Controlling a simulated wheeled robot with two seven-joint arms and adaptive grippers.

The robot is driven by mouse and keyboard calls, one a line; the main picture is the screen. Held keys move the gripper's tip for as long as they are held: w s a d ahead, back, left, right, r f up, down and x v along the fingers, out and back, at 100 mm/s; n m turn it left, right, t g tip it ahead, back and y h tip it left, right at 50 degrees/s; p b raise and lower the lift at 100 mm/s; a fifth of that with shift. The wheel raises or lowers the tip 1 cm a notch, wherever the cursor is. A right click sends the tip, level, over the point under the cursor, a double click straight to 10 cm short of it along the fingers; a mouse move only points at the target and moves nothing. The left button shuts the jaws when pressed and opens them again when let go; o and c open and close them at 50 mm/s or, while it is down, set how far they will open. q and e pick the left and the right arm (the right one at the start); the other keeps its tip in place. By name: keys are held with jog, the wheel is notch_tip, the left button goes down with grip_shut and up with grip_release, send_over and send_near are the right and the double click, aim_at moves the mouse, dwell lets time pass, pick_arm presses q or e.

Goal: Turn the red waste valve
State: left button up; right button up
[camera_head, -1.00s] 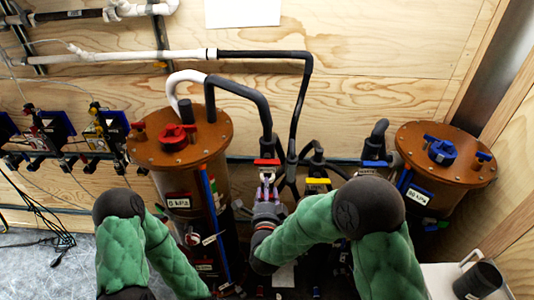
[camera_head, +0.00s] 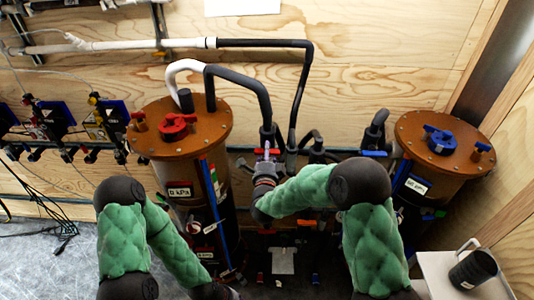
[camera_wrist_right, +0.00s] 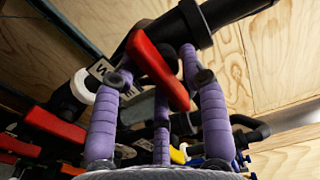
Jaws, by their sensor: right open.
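The red waste valve handle (camera_head: 271,151) sits on the black pipe right of the left filter canister. In the right wrist view the red handle (camera_wrist_right: 150,58) slants between my purple fingers, below the black pipe. A white label beside it is partly covered and shows a "W". My right gripper (camera_head: 266,160) is at the handle in the head view. In the wrist view the right gripper (camera_wrist_right: 162,78) is open, with fingers on both sides of the handle; I cannot tell whether they touch it. My left arm points down at the lower left, and its gripper is not visible.
The left filter canister (camera_head: 181,148) has a red knob, and the right canister (camera_head: 440,142) a blue one. A blue valve handle (camera_head: 373,153) is right of the red one. Black pipes rise behind the valve. A white stand with a black cup (camera_head: 473,270) is at lower right.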

grip_shut()
dwell(0.3)
jog(key=n+b, duration=0.3)
jog(key=shift+f+n, duration=0.15)
jog(key=shift+n, duration=0.25)
jog(key=n+b, duration=0.1)
jog(key=n, duration=0.2)
jog(key=shift+d+n+b, duration=0.1)
jog(key=shift+n+b, duration=0.2)
jog(key=shift+b, duration=0.05)
jog(key=n, duration=0.4)
jog(key=shift+r+n, duration=0.2)
jog(key=shift+n, duration=0.1)
jog(key=n, duration=0.5)
jog(key=shift+d+r+n, duration=0.1)
jog(key=shift+n, duration=0.3)
jog(key=shift+p, duration=0.3)
